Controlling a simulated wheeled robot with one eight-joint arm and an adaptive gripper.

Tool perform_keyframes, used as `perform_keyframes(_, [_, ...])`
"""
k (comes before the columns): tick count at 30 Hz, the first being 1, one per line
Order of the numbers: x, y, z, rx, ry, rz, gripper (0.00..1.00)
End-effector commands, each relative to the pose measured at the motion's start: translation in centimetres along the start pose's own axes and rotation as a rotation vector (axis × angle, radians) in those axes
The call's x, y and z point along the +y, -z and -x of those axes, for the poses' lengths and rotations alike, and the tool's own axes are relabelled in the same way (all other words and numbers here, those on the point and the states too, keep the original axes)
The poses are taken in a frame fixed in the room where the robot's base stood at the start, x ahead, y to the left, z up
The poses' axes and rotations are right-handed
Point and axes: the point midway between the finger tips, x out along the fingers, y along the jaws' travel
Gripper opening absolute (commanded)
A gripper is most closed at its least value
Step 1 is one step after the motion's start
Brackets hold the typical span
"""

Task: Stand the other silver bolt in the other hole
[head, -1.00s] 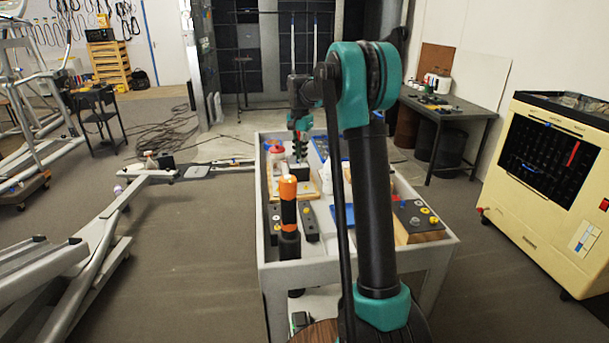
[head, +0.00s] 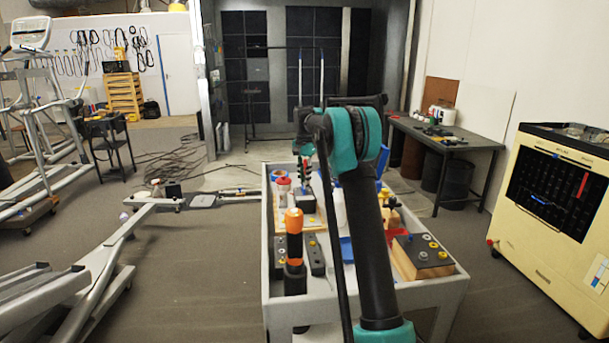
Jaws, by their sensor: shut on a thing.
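My gripper (head: 306,186) is at the far part of the grey workbench tray (head: 453,270), partly behind my own arm. Its fingers point down near a dark block, and they look closed; what is between them is too small to make out. No silver bolt can be told apart in this view. A dark plate on a wooden block (head: 425,258) at the right carries several small round fittings. Long dark bars with small marks (head: 315,254) lie at the left of the tray. I cannot tell which thing has the other hole.
An orange and black tool (head: 294,240) stands upright at the tray's near left. A blue bin (head: 347,250), a red tray (head: 397,236) and bottles crowd the tray's middle. A grey side table (head: 450,139) stands behind right, a beige machine (head: 553,190) at right. Floor left is partly clear.

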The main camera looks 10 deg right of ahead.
Motion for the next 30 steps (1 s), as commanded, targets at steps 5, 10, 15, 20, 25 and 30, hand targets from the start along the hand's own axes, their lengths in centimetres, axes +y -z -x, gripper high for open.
perform_keyframes(5, [0.0,0.0,-1.3,0.0,0.0,0.0,0.0])
perform_keyframes(10, [0.0,0.0,-2.5,0.0,0.0,0.0,0.0])
perform_keyframes(15, [0.0,0.0,-3.3,0.0,0.0,0.0,0.0])
perform_keyframes(20, [0.0,0.0,-3.8,0.0,0.0,0.0,0.0])
perform_keyframes(25, [0.0,0.0,-3.9,0.0,0.0,0.0,0.0])
perform_keyframes(30, [0.0,0.0,-3.8,0.0,0.0,0.0,0.0])
